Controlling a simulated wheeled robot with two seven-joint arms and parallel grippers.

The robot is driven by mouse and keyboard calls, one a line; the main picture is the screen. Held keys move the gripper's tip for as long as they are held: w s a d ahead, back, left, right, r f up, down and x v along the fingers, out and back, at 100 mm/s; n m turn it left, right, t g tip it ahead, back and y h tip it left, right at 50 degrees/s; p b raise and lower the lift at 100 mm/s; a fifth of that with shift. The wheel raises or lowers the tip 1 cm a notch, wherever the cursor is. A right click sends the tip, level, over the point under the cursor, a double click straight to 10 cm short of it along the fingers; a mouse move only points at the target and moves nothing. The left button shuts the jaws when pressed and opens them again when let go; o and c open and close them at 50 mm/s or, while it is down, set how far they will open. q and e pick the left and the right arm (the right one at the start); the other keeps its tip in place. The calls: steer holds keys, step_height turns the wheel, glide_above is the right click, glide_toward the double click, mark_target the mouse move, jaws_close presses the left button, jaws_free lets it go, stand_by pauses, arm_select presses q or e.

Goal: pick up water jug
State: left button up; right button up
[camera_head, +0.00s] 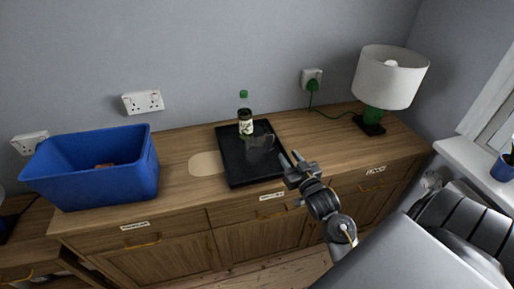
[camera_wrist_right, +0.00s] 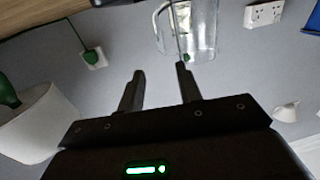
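The water jug (camera_head: 259,143) is clear glass and stands upright on a black tray (camera_head: 240,172), in front of a bottle. In the right wrist view, which is turned upside down, the jug (camera_wrist_right: 203,28) shows at the top, with its handle toward the left. My right gripper (camera_head: 291,157) is to the right of the jug and a little nearer to me, apart from it. In the right wrist view its two fingers (camera_wrist_right: 160,72) are spread with nothing between them. My left gripper is not in view.
A dark bottle (camera_head: 245,122) with a green cap stands on the tray. A blue bin (camera_head: 105,180) is on the sideboard's left. A lamp (camera_head: 390,78) stands at the right, its green cord (camera_head: 335,113) running to a wall socket. A beige oval mat (camera_head: 204,164) lies left of the tray.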

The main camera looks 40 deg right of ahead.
mark_target(260, 145)
steer(key=x, duration=0.4)
steer(key=shift+w, duration=0.25)
steer(key=shift+f+p+x, duration=0.15)
steer(key=shift+p+x, duration=0.35)
steer(key=shift+x, duration=0.8)
steer(key=shift+f+p+x, duration=0.1)
steer(key=shift+p+x, duration=0.4)
steer(key=shift+x, duration=0.8)
steer(key=shift+c, duration=0.3)
jaws_close()
steer(key=shift+r, duration=0.1)
